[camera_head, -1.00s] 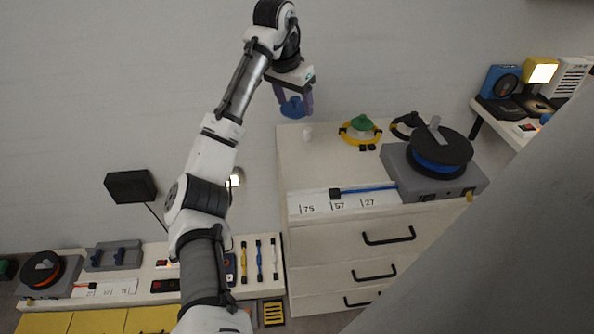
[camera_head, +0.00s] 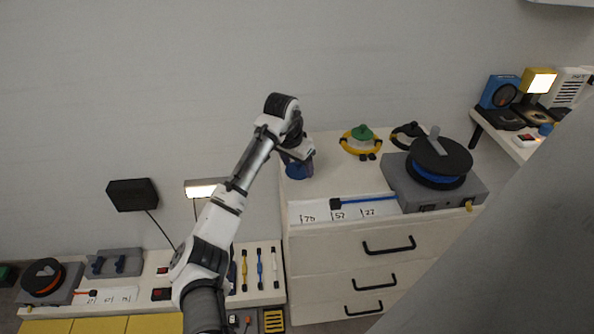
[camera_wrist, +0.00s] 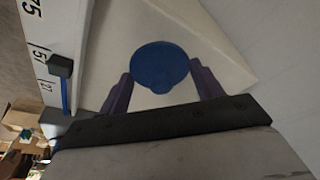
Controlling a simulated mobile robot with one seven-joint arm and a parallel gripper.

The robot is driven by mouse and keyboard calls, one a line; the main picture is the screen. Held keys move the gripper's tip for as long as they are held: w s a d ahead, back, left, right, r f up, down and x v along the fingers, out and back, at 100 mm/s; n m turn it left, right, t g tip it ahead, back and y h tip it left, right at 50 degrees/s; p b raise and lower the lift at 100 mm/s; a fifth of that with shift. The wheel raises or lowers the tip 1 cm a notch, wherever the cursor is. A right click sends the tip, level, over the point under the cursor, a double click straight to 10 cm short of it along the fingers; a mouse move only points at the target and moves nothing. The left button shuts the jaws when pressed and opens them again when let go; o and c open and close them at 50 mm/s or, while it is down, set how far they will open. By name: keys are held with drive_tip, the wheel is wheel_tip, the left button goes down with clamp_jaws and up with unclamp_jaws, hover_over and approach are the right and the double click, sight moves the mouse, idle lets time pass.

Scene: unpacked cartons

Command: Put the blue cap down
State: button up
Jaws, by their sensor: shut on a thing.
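The blue cap (camera_wrist: 160,68) is round with a small knob. In the wrist view it sits between the two purple fingers of my gripper (camera_wrist: 160,90), which is shut on it. In the head view the blue cap (camera_head: 298,170) is at the left end of the white drawer cabinet's top (camera_head: 325,180), partly hidden by my gripper (camera_head: 299,165). The cap is low over the top; I cannot tell whether it touches. The small white piece seen there earlier is hidden.
A yellow ring with a green knob (camera_head: 363,133) and a black ring (camera_head: 408,130) lie to the right. A grey unit with a black and blue reel (camera_head: 438,165) stands farther right. A blue rod (camera_head: 365,200) lies along the front strip. The cabinet's left edge is close to my gripper.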

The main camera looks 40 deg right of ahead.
sight(296, 171)
drive_tip(key=shift+f, duration=1.45)
drive_tip(key=shift+f, duration=0.1)
drive_tip(key=o, duration=1)
